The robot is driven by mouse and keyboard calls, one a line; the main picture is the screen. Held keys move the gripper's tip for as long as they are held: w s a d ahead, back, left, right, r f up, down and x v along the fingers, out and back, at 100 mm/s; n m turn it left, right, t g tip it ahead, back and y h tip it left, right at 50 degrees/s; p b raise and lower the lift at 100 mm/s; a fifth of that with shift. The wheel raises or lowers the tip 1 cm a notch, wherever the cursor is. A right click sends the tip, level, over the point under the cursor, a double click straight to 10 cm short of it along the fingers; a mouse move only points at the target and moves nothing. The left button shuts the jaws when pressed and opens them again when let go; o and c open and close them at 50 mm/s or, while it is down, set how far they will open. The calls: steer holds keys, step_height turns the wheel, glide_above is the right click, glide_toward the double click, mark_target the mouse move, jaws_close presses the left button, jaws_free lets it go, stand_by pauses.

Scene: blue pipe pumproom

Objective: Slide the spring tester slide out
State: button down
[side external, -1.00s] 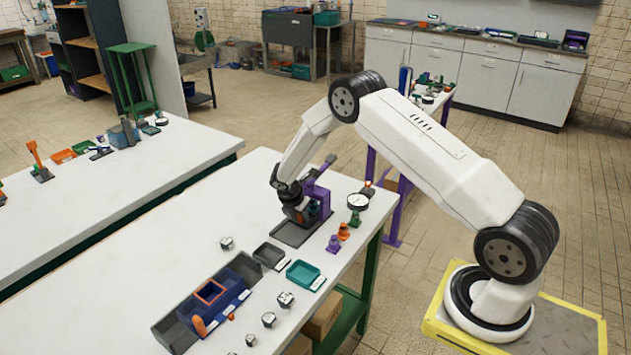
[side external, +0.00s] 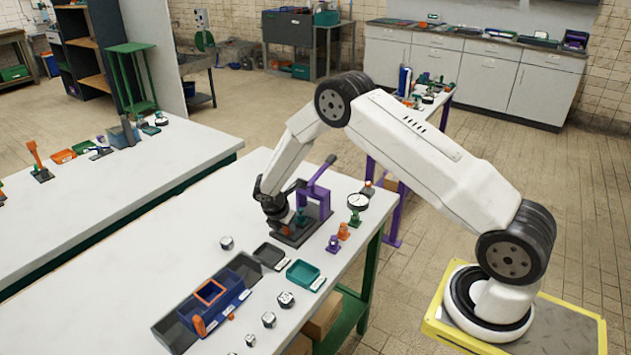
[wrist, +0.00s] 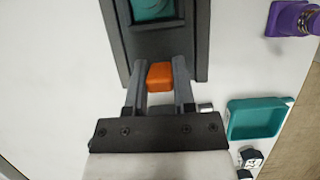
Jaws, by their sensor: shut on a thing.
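The spring tester stands on the white table, with a purple frame and lever (side external: 318,192) on a dark base (side external: 318,228). Its slide (wrist: 167,33) shows in the wrist view as a dark plate with a teal piece (wrist: 152,9) on it. An orange handle (wrist: 160,76) sits at the slide's near end. My gripper (wrist: 160,82) is shut on this handle, with one finger on each side. In the side view my gripper (side external: 280,222) is low at the left front of the tester and hides most of the handle.
A teal tray (side external: 303,274) and a grey tray (side external: 269,255) lie in front of the tester. Purple (side external: 333,244) and orange (side external: 344,231) pieces and a round gauge (side external: 358,202) stand to its right. The table left of the tester is clear.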

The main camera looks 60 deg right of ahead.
steer(key=shift+a, duration=1.95)
steer(key=shift+c, duration=2.2)
jaws_free()
steer(key=shift+r, duration=0.1)
steer(key=v, duration=0.7)
steer(key=shift+r, duration=0.25)
steer(key=shift+a, duration=0.15)
